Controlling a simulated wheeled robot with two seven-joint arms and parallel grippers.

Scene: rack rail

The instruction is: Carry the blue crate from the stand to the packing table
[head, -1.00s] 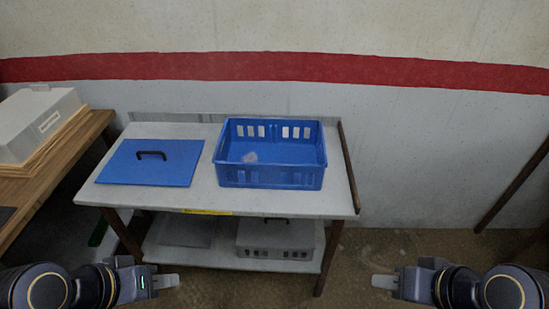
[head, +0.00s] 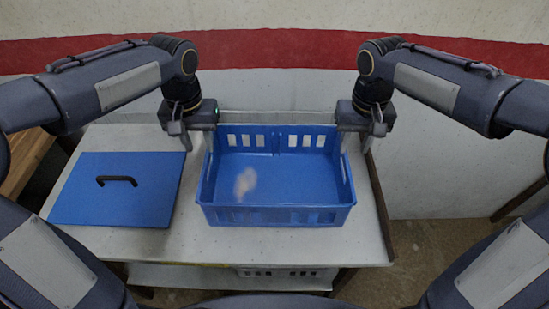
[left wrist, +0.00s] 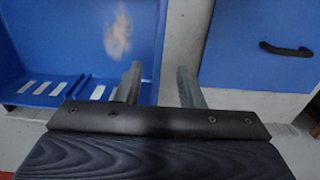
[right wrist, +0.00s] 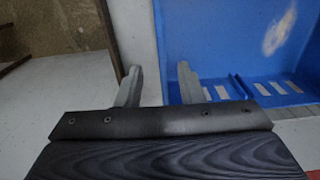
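The blue crate (head: 280,215) stands upright on the grey-topped stand (head: 270,245), with a pale blurry patch on its floor. My left gripper (head: 198,142) is open at the crate's left side wall. In the left wrist view its fingers (left wrist: 160,75) lie on either side of the crate wall (left wrist: 157,40). My right gripper (head: 358,142) is open at the right side wall. In the right wrist view its fingers (right wrist: 159,75) also lie on either side of the wall (right wrist: 160,35). How far down the fingers reach is unclear. I cannot tell which surface is the packing table.
A blue lid (head: 125,205) with a black handle lies on the stand left of the crate. A wooden table edge (head: 25,165) shows at far left. A grey crate (head: 285,272) is on the lower shelf. A wall (head: 450,150) rises behind; bare floor shows at right.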

